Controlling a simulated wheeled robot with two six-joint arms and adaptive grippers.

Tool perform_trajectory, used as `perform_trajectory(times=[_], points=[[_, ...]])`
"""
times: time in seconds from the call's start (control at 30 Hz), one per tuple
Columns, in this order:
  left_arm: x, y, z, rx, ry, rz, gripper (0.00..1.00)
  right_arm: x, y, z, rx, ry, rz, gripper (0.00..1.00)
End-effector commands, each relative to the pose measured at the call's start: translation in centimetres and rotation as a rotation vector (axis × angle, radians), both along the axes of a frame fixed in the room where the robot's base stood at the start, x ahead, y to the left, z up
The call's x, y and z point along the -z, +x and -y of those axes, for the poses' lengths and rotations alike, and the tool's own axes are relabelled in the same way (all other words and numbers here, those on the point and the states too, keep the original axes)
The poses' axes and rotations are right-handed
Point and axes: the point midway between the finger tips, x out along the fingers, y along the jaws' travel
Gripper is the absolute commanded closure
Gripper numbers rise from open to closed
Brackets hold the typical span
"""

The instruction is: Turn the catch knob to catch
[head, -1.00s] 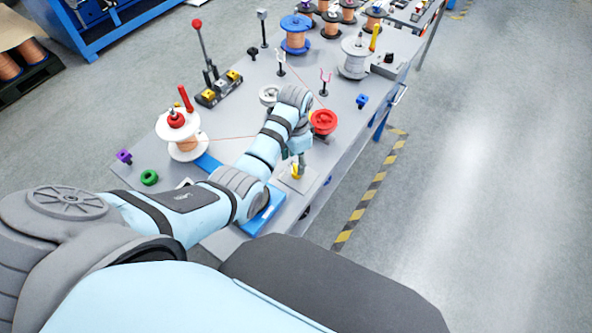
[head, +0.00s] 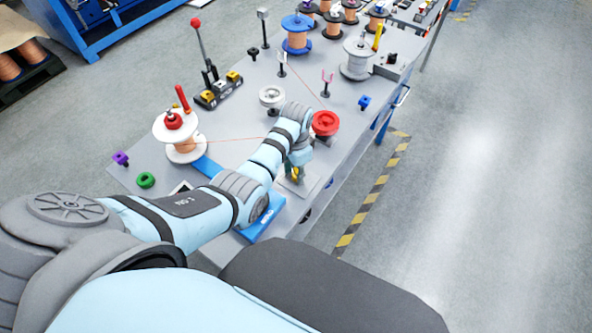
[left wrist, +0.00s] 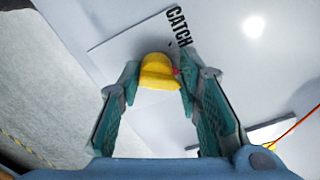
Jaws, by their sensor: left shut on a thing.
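The yellow catch knob (left wrist: 157,72) sits on a pale plate (left wrist: 118,33) and lies between my left fingertips in the left wrist view. A small red mark shows at its right end. The black word CATCH (left wrist: 179,25) is printed above and to the right of the knob. My left gripper (left wrist: 159,77) is shut on the knob, one finger on each side. In the head view my left gripper (head: 297,170) is low over the plate near the bench's right edge, and the knob is mostly hidden there. My right gripper is not in view.
A lever stand (head: 215,90) and more spools stand farther back.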

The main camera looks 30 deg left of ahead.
Motion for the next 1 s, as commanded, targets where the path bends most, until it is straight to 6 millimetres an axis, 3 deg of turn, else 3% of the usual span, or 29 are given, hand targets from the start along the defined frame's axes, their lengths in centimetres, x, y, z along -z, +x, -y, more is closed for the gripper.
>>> perform_trajectory(times=[1.0], points=[[0.3, -0.7, 0.6, -0.15, -0.015, -0.022, 0.96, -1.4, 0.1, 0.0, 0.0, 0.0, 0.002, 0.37]])
